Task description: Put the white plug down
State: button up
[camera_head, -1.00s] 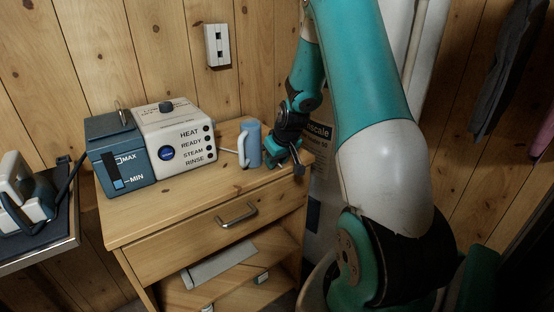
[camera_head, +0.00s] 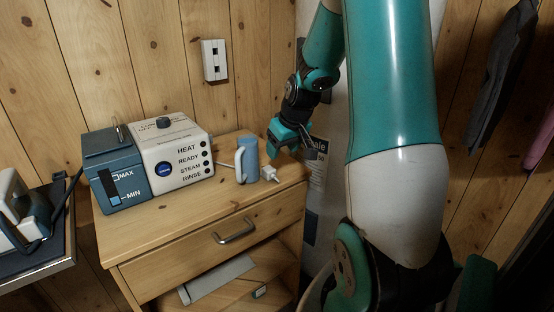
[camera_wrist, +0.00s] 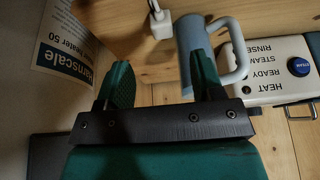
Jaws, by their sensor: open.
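The white plug (camera_head: 270,175) lies on the wooden cabinet top near its right edge, just right of the blue mug. It also shows in the wrist view (camera_wrist: 160,22), beyond my fingertips and apart from them. My gripper (camera_head: 290,143) is above and behind the plug, over the back right of the cabinet top. In the wrist view my gripper (camera_wrist: 160,80) is open, with nothing between its green fingers.
A blue mug (camera_head: 250,160) with a pale handle stands next to the plug. A steam unit (camera_head: 175,152) with a blue tank (camera_head: 115,175) fills the cabinet's left. A wall socket (camera_head: 214,60) is above. The cabinet top's front (camera_head: 190,210) is clear.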

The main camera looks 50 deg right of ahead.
jog(key=s+a+r+n+y, duration=0.1)
jog(key=a+r+n+y, duration=0.15)
jog(key=a, duration=0.85)
jog(key=a+r+n+y, duration=0.1)
jog(key=a+r+n, duration=0.15)
jog(key=a, duration=0.95)
jog(key=s+a+r+n+g+y, duration=0.1)
jog(key=s+a+n+g, duration=0.1)
jog(key=s+a, duration=0.5)
jog(key=s+a+r+n+g, duration=0.2)
jog(key=s+a, duration=0.6)
jog(key=s, duration=0.1)
jog(key=shift+s+a+r+n+y, duration=0.15)
jog(key=shift+s+r+n+y, duration=0.1)
jog(key=shift+n+y, duration=0.1)
jog(key=shift+r, duration=0.1)
notch_tip(320, 180, up, 8)
jog(key=p, duration=0.7)
jog(key=shift+f+p, duration=0.25)
jog(key=shift+p, duration=0.1)
